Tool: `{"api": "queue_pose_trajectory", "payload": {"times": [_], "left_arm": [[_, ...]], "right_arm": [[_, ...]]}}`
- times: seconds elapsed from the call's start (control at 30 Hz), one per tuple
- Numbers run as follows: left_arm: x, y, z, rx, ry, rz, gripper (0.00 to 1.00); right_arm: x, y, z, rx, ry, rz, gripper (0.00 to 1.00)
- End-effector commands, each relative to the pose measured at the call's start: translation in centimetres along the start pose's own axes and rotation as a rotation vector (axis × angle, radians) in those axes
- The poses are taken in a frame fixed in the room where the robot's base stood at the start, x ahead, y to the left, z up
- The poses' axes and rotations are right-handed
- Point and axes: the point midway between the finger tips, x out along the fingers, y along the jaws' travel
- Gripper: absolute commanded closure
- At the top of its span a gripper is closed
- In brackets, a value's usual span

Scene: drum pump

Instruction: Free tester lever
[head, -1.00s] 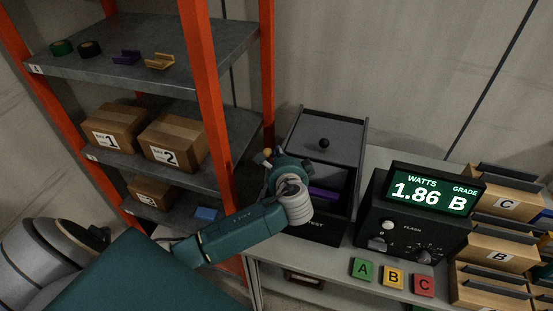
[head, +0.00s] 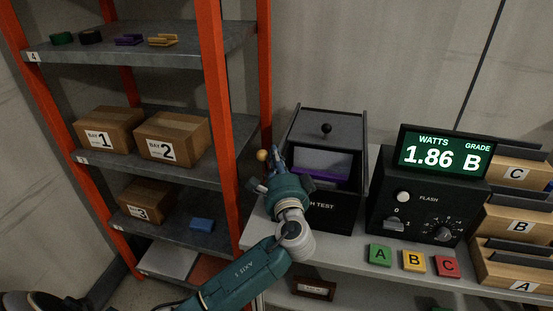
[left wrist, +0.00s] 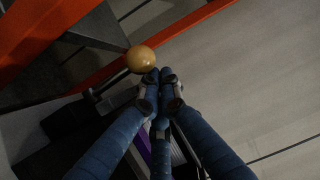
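The flash tester (head: 340,212) is a dark box with a raised lid panel and a black knob on it; a purple piece (head: 322,165) shows inside. Its lever ends in a yellow-tan ball (head: 262,155) at the box's left side. The ball also shows in the left wrist view (left wrist: 140,59), with its rod running down to the left. My left gripper (head: 277,160) is at the tester's left front corner. In the left wrist view its blue fingers (left wrist: 160,77) come together, tips just short of the ball, with nothing seen between them. My right gripper is not in view.
An orange-framed shelf (head: 215,90) with boxes stands close on the left. The meter (head: 428,200) reads 1.86, grade B. Lettered A, B and C blocks (head: 413,261) lie on the bench front. Graded bins (head: 515,228) stand at right.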

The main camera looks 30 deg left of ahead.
Motion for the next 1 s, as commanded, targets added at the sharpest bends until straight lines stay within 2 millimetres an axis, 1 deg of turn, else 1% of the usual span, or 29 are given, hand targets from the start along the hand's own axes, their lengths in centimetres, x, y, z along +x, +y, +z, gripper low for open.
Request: {"api": "queue_pose_trajectory", "payload": {"times": [0.03, 0.07, 0.17, 0.27, 0.5, 0.57, 0.73, 1.0], "left_arm": [[-0.4, 0.3, 0.4, 0.001, -0.006, 0.003, 1.00], [-0.6, 0.4, 0.5, 0.001, -0.006, 0.002, 1.00], [-1.1, 0.6, 0.7, 0.002, -0.006, 0.003, 1.00], [-1.6, 0.8, 0.9, 0.002, -0.006, 0.002, 1.00], [-2.0, 1.0, 1.2, 0.003, -0.007, 0.001, 1.00], [-2.0, 1.0, 1.2, 0.003, -0.007, 0.001, 1.00], [-2.1, 1.0, 1.2, 0.003, -0.008, 0.001, 1.00], [-2.1, 1.0, 1.2, 0.003, -0.007, 0.001, 1.00]], "right_arm": [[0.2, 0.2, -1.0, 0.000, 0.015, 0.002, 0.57], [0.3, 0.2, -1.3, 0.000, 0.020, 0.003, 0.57], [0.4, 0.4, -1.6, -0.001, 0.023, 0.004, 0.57], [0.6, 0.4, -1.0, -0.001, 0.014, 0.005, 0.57], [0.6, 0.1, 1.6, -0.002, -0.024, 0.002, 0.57], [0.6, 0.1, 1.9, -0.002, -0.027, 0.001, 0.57], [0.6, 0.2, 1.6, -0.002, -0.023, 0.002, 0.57], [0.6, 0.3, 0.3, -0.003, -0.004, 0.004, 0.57]]}}
